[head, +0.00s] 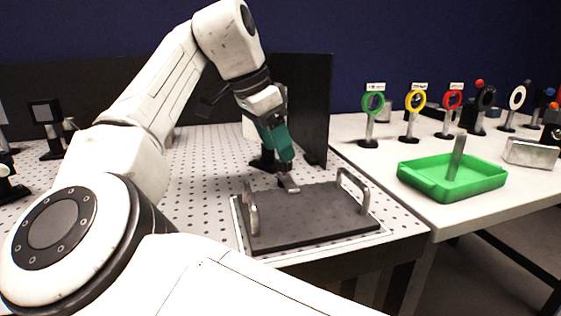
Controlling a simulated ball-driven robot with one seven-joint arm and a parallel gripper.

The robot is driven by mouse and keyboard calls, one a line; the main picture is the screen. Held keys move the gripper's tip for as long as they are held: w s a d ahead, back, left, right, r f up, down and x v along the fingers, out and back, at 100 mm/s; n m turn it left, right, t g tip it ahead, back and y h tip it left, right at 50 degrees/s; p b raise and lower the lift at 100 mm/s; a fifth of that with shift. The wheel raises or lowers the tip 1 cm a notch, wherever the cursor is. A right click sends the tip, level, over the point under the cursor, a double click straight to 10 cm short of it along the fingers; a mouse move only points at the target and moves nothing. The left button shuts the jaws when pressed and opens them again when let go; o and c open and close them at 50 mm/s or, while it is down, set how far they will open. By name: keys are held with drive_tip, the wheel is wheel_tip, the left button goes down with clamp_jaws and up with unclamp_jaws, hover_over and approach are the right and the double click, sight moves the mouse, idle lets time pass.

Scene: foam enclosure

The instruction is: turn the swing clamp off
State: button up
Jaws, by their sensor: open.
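My gripper (288,184), with teal sides and grey tips, points down just above the back edge of a dark plate with two metal handles (305,218). It is open, and I see nothing held between its tips. No swing clamp can be made out with certainty. A small black-based piece (263,162) stands on the perforated table just left of and behind my gripper; the gripper and arm partly cover it, so I cannot tell whether it is the clamp or what position it is in.
A black foam panel (316,110) stands upright close to the right of my gripper. The perforated table (205,165) is mostly clear left of the plate. A green tray (430,185), coloured rings on posts and a metal block (530,153) stand on the right table.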

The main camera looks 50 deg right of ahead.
sight(288, 174)
drive_tip(key=shift+b+x, duration=0.3)
drive_tip(key=shift+x, duration=1.25)
drive_tip(key=shift+r, duration=0.1)
drive_tip(key=c, duration=1)
